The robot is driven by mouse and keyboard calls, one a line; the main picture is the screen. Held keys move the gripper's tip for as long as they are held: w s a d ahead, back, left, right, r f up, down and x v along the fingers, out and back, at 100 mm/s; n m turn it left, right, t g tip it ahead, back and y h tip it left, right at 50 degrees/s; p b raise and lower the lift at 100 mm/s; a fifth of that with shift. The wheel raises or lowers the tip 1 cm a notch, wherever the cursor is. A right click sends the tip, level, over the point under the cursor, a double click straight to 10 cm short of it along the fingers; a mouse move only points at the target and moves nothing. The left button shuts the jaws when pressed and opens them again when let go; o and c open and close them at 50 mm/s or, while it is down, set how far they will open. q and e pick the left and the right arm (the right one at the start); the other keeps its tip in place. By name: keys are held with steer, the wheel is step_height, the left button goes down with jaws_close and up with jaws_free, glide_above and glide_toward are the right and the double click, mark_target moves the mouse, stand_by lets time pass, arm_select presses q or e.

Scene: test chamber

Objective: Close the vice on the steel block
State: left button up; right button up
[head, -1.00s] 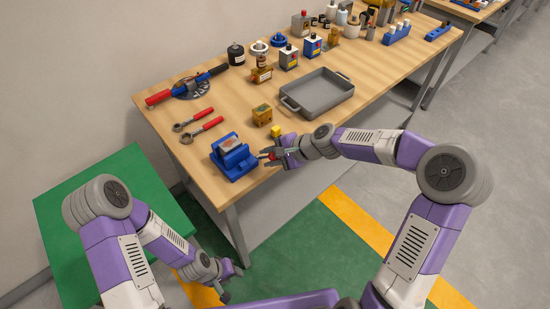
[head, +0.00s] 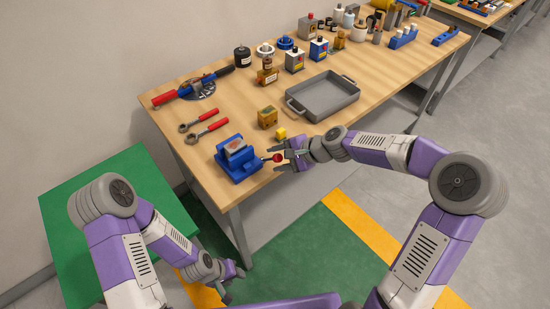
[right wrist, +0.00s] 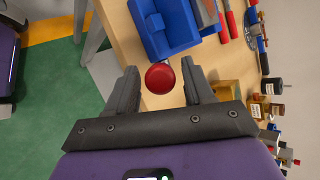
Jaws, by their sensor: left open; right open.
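The blue vice (head: 236,160) stands at the near left corner of the wooden workbench; it also shows at the top of the right wrist view (right wrist: 168,30). The steel block (head: 235,147) sits in the top of the vice, between its jaws. The vice's handle ends in a red knob (right wrist: 160,76), seen at the vice's right side in the head view (head: 277,158). My right gripper (head: 279,158) is open, with its fingers either side of the red knob and gaps on both sides in the right wrist view (right wrist: 160,85). My left gripper (head: 235,283) is open and empty, low in front of the bench.
Two red-handled wrenches (head: 202,120) lie behind the vice. A grey tray (head: 324,97) stands mid-bench, with bottles beyond. A green table (head: 60,210) is at left.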

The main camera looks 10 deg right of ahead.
steer(key=v, duration=0.6)
steer(key=shift+p, duration=0.3)
steer(key=shift+s, duration=0.1)
